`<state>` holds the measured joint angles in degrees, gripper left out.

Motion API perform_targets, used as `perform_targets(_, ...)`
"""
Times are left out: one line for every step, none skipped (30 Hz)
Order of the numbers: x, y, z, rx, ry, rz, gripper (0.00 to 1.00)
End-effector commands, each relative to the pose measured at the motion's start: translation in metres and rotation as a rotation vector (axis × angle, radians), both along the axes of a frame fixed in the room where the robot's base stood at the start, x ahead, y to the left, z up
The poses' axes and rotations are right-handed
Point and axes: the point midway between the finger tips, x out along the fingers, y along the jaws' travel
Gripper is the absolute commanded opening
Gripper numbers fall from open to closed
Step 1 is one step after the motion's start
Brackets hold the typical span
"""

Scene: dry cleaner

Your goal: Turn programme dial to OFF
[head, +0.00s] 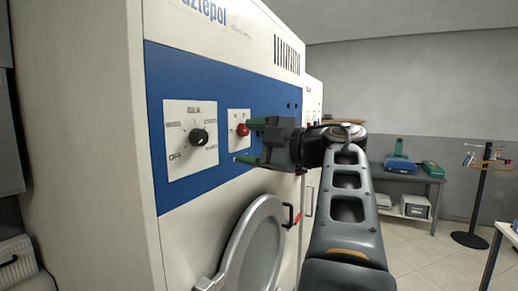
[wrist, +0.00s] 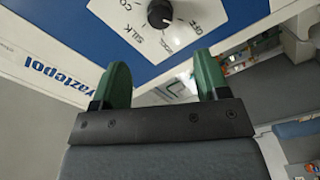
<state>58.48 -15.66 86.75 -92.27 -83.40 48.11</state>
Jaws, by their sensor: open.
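The programme dial is a round black knob (head: 198,137) on a white square plate with printed labels, on the blue panel of a white machine. OFF is printed at the lower left of the plate in the head view. A small pale mark shows on the knob, but I cannot read its setting for sure. In the wrist view the knob (wrist: 160,13) is at the top edge, partly cut off, beyond my fingertips. My gripper (head: 250,140) has green fingers, open and empty, to the right of the dial and apart from it. Both fingers show in the wrist view (wrist: 162,72).
A red knob (head: 242,129) on a smaller white plate is just beside my fingers, partly hidden. A round door (head: 257,250) with a red-and-black handle (head: 289,215) is below the panel. A grey table (head: 400,172) and a black stand (head: 480,195) are at the right, with open floor between.

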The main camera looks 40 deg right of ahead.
Motion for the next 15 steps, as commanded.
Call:
perform_targets(-0.005, -0.003, -0.001, 0.000, 0.000, -0.004, 0.68)
perform_targets(-0.007, -0.004, -0.001, 0.000, 0.001, -0.003, 0.68)
perform_targets(-0.010, -0.005, -0.001, 0.000, 0.000, -0.002, 0.68)
perform_targets(-0.011, -0.006, -0.001, 0.001, 0.001, -0.002, 0.68)
perform_targets(-0.013, -0.006, -0.001, 0.001, 0.001, -0.002, 0.68)
perform_targets(-0.014, -0.007, -0.001, 0.001, 0.001, -0.001, 0.68)
perform_targets(-0.015, -0.007, 0.000, 0.001, 0.000, 0.000, 0.68)
perform_targets(-0.015, -0.007, 0.000, 0.001, 0.000, 0.000, 0.68)
perform_targets(-0.016, -0.007, 0.000, 0.001, 0.000, 0.000, 0.68)
perform_targets(-0.016, -0.007, 0.000, 0.001, 0.000, 0.000, 0.68)
perform_targets(-0.016, -0.007, 0.000, 0.001, 0.000, 0.000, 0.68)
perform_targets(-0.016, -0.007, 0.000, 0.001, 0.000, 0.000, 0.68)
perform_targets(-0.016, -0.007, 0.000, 0.001, 0.000, 0.000, 0.68)
perform_targets(-0.016, -0.007, 0.000, 0.001, 0.000, 0.000, 0.68)
perform_targets(-0.016, -0.007, 0.000, 0.001, 0.000, 0.000, 0.68)
